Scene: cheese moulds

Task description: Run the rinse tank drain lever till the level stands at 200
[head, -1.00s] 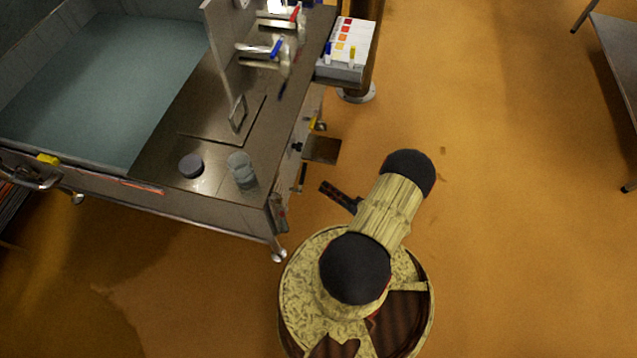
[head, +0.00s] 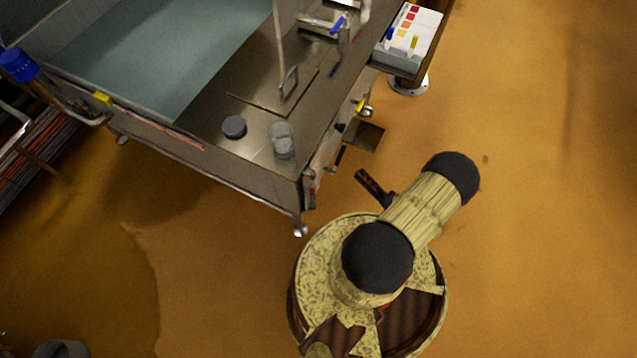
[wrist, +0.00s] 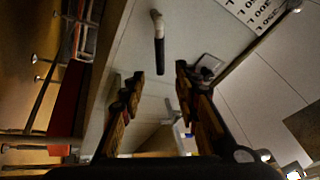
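The rinse tank (head: 165,50), with grey-green water in it, fills the upper left of the head view. In the wrist view a lever with a black grip (wrist: 159,52) on a pale metal stem hangs from a grey panel, ahead of my fingers. I cannot tell for sure that it is the drain lever. A white plate with printed numbers (wrist: 255,12) is at the upper right; no level reading is legible. My gripper (wrist: 156,85) is open, with the lever beyond the gap between its fingers and apart from them.
On the tank's steel top stand a dark round puck (head: 234,126) and a clear beaker (head: 283,140). A white box with coloured squares (head: 408,38) sits at the back right. A small dark plate (head: 363,136) juts from the tank's side. Orange floor is open to the right.

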